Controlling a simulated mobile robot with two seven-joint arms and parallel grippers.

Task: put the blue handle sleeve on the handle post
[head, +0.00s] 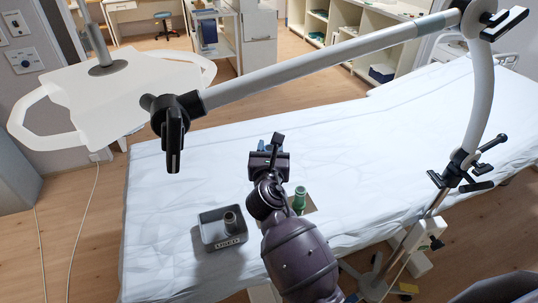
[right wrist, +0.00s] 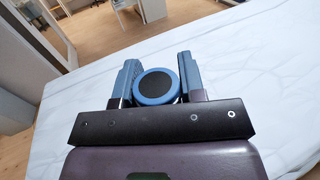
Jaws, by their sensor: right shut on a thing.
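My right gripper (head: 268,150) is above the couch, and its arm comes up from the bottom of the head view. In the right wrist view the gripper (right wrist: 157,82) is shut on the blue handle sleeve (right wrist: 156,87), which shows end-on as a blue ring with a dark centre between the two fingers. In the head view the sleeve is mostly hidden by the gripper. A grey post (head: 96,42) with a round base stands on the white lamp head (head: 75,95) at upper left; I cannot tell if it is the handle post. The gripper is well apart from it. My left gripper is not in view.
The couch (head: 165,185) has a white cover. A grey tray (head: 207,238) holding a grey cylinder (head: 231,222) and a green bottle (head: 299,198) stand near my arm. A jointed lamp arm (head: 320,65) crosses above. Shelves (head: 365,18) are behind.

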